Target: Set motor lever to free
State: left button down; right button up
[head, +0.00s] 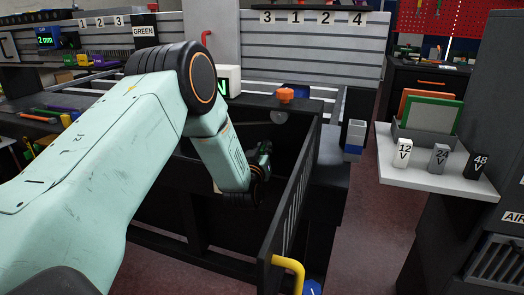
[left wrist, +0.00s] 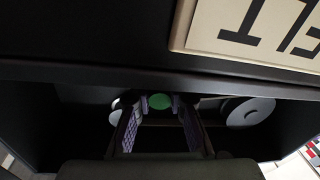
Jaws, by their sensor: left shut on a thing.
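My left gripper (head: 262,158) reaches down into the dark opening of the black cabinet (head: 190,245) under the grid table; its fingers are small and dark there. In the left wrist view the two padded fingers (left wrist: 160,108) close on a green rounded knob (left wrist: 160,101), which I take to be the motor lever's end. The lever's shaft and pivot are hidden in the dark. A cream plate (left wrist: 225,40) with large dark letters, cut off by the frame, sits above the opening. I cannot read its whole word. My right gripper is not in view.
A slatted dark panel (head: 290,200) with a yellow handle (head: 292,268) stands right of my forearm. An orange knob (head: 285,95) sits on the cabinet's top edge. A pale disc (left wrist: 250,112) lies right of the fingers. A white shelf (head: 440,178) at right holds voltage blocks.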

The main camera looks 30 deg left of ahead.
pick_arm(q)
jog(key=shift+w+d+r+n+g+y+b, duration=0.1)
jog(key=shift+w+d+n+g+y+b, duration=0.1)
jog(key=shift+n+g+y, duration=0.45)
jog(key=shift+w+d+r+n+g+y+b, duration=0.15)
jog(key=shift+n+y, duration=0.35)
jog(key=shift+y, duration=0.45)
jog(key=shift+w+d+f+n+g+y+b, duration=0.1)
jog(key=shift+d+n+g+y, duration=0.1)
jog(key=shift+n+g+y, duration=0.45)
jog(key=c, duration=1.3)
grip_release()
jog(key=shift+s, duration=0.1)
notch_tip(320, 180, up, 10)
jog(key=shift+f, duration=0.1)
